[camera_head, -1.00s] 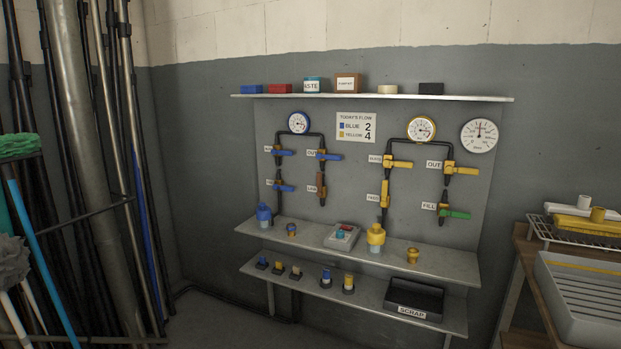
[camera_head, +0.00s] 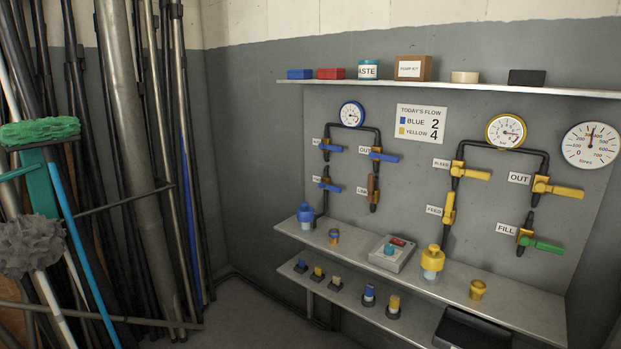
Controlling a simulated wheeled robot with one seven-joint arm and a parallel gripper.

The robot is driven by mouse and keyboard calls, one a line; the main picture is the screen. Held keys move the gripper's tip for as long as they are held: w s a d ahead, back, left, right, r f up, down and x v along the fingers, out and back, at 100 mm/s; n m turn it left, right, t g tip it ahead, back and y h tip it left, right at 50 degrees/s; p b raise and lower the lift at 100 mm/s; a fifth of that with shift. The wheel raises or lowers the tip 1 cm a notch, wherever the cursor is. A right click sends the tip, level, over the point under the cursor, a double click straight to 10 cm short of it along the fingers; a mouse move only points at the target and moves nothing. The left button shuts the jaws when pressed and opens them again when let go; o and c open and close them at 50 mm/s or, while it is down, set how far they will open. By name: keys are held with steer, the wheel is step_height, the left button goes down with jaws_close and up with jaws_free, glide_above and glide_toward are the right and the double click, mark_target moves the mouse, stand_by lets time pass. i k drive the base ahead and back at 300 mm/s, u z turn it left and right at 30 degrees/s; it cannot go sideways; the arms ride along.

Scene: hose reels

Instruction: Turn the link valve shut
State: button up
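The likely link valve (camera_head: 373,187) is on the grey panel (camera_head: 415,183), low on the right leg of the blue pipework. Its brown lever stands upright, in line with the pipe. The small label (camera_head: 362,191) to its left is too small to read surely. Above it, the blue OUT valve (camera_head: 384,156) has its lever lying sideways. My gripper is not in view.
A shelf (camera_head: 420,285) with blue and yellow fittings and a button box (camera_head: 392,253) juts out below the valves. An upper shelf (camera_head: 440,90) holds small boxes. Poles, a green broom (camera_head: 40,132) and a mop crowd the left. Some floor between is clear.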

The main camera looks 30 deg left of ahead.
mark_target(370, 184)
steer(key=u, duration=0.7)
steer(key=i, duration=1)
steer(key=u, duration=0.7)
